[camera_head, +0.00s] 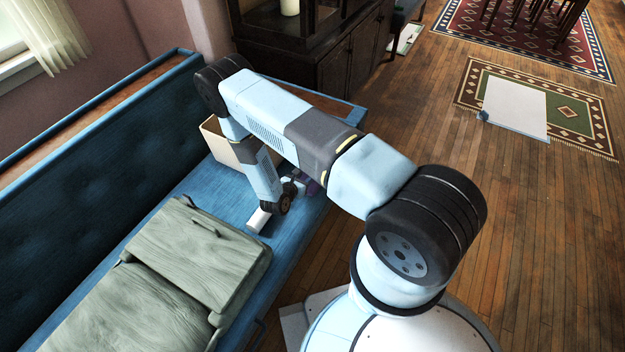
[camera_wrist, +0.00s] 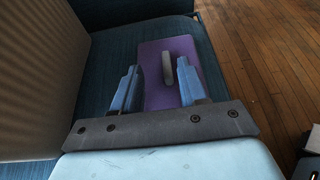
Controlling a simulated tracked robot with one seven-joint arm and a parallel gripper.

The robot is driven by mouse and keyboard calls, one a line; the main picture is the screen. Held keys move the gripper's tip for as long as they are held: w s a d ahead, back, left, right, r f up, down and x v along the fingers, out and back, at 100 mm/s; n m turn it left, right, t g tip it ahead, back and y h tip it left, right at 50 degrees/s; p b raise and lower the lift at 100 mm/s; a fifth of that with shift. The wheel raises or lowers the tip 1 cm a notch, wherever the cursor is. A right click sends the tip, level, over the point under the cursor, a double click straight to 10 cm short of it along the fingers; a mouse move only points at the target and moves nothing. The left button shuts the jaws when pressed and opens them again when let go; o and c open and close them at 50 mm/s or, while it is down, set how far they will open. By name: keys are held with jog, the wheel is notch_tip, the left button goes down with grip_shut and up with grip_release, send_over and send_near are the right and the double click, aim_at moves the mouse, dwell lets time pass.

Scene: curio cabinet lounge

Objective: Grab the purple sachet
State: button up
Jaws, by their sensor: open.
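The purple sachet (camera_wrist: 158,97) lies flat on the blue bench seat (camera_wrist: 110,47) in the wrist view, with a pale grey upright strip or handle (camera_wrist: 167,70) at its middle. My gripper (camera_wrist: 160,80) is open over the sachet, one finger at each side of the strip, with gaps to both. I cannot tell how far the fingertips are above the sachet.
A tan box (camera_head: 222,143) stands on the bench just behind my gripper; its wall (camera_wrist: 40,70) fills the wrist view's left. A small white block (camera_head: 258,220) and a grey-green bag-like object (camera_head: 185,250) lie nearer on the bench. Open wooden floor (camera_head: 540,250) lies to the right.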

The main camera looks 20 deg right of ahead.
jog(key=shift+w+d+f, duration=0.2)
jog(key=shift+d+f, duration=0.05)
jog(key=shift+d, duration=0.3)
jog(key=x, duration=0.4)
jog(key=shift+s+d, duration=0.1)
jog(key=shift+c, duration=0.2)
grip_shut()
